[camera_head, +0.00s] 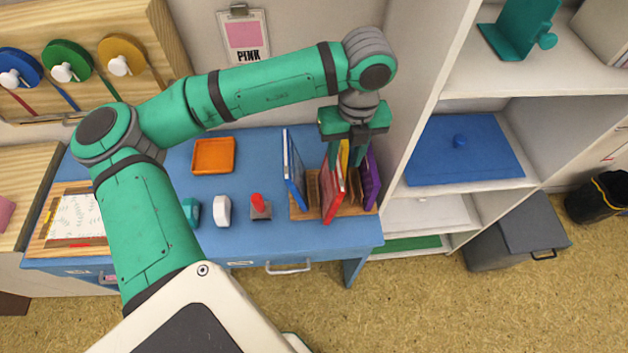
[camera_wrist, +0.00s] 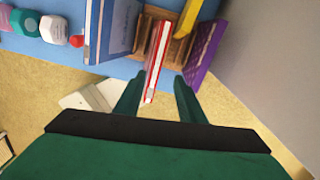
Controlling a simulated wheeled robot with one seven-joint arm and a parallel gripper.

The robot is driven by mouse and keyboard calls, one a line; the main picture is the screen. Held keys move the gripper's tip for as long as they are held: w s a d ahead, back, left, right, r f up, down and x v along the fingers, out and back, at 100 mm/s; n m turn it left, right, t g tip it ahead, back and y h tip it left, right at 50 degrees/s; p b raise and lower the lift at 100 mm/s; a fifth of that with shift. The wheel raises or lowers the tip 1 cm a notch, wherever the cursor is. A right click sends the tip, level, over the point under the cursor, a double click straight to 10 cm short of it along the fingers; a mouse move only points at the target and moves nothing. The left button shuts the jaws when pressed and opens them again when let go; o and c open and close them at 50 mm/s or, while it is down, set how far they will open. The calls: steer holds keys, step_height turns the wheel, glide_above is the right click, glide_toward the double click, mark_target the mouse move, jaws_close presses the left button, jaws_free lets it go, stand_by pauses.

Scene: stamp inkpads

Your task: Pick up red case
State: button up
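The red case (camera_head: 331,195) stands upright in a wooden rack (camera_head: 302,213) on the blue desk, between a blue case (camera_head: 293,170) and a yellow case (camera_head: 344,157). A purple case (camera_head: 370,178) stands at the rack's right end. My gripper (camera_head: 357,155) is above the rack with its fingers pointing down. In the wrist view, my gripper (camera_wrist: 160,95) is open, and the near end of the red case (camera_wrist: 155,62) shows between its two fingertips. I cannot tell whether either finger touches it.
A red-handled stamp (camera_head: 260,207), a white item (camera_head: 222,210) and a teal item (camera_head: 191,211) stand left of the rack. An orange tray (camera_head: 214,155) lies behind them. A white shelf unit (camera_head: 409,150) rises close on the right.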

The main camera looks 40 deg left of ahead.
mark_target(330, 185)
steer(key=shift+m+g+y, duration=0.3)
steer(key=shift+m+g, duration=0.2)
steer(key=shift+m, duration=0.1)
steer(key=f, duration=0.2)
steer(key=s+a+f, duration=0.1)
steer(key=f, duration=0.4)
steer(key=shift+s+a, duration=0.15)
steer(key=shift+s, duration=0.1)
steer(key=shift+a+f, duration=0.2)
steer(key=shift+f, duration=1.3)
steer(key=shift+a+f, duration=0.2)
steer(key=shift+f, duration=1.3)
jaws_close()
